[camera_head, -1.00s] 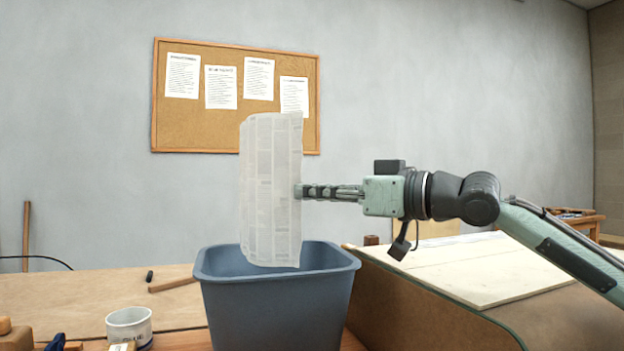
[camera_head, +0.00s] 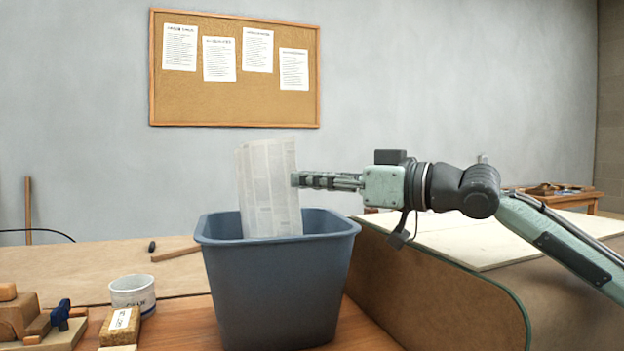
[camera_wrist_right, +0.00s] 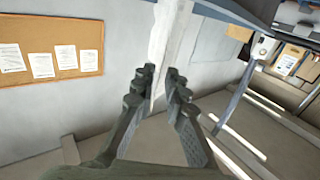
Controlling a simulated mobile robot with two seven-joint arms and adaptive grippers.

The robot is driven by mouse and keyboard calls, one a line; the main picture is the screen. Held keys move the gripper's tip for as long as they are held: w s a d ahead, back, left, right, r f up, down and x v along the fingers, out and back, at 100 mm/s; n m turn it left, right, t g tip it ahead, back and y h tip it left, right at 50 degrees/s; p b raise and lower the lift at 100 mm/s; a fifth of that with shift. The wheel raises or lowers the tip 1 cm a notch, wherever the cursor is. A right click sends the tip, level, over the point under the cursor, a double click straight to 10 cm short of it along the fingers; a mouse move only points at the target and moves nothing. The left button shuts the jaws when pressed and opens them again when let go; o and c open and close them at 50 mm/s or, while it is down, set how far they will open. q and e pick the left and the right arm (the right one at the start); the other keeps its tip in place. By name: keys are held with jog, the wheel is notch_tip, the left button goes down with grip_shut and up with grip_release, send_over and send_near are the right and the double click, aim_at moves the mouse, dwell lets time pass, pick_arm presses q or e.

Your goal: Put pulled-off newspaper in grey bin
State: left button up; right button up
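The newspaper (camera_head: 268,185) is a pale printed sheet standing upright in the mouth of the grey bin (camera_head: 275,285). Its lower part is hidden behind the bin's front rim, and its upper part sticks out above. My right gripper (camera_head: 297,180) comes in from the right, above the bin, with its fingertips at the sheet's right edge. In the right wrist view, the fingers (camera_wrist_right: 161,75) stand apart on either side of the newspaper (camera_wrist_right: 160,40), with a small gap between them. My left gripper is out of view.
A white tub (camera_head: 132,292), a labelled block (camera_head: 120,327) and wooden pieces (camera_head: 20,315) lie left of the bin. A curved brown form (camera_head: 430,295) with a pale board (camera_head: 480,240) stands close on its right. The space above the bin is otherwise clear.

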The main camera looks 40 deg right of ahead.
jog(key=shift+o, duration=1.2)
notch_tip(320, 180, up, 10)
dwell(0.5)
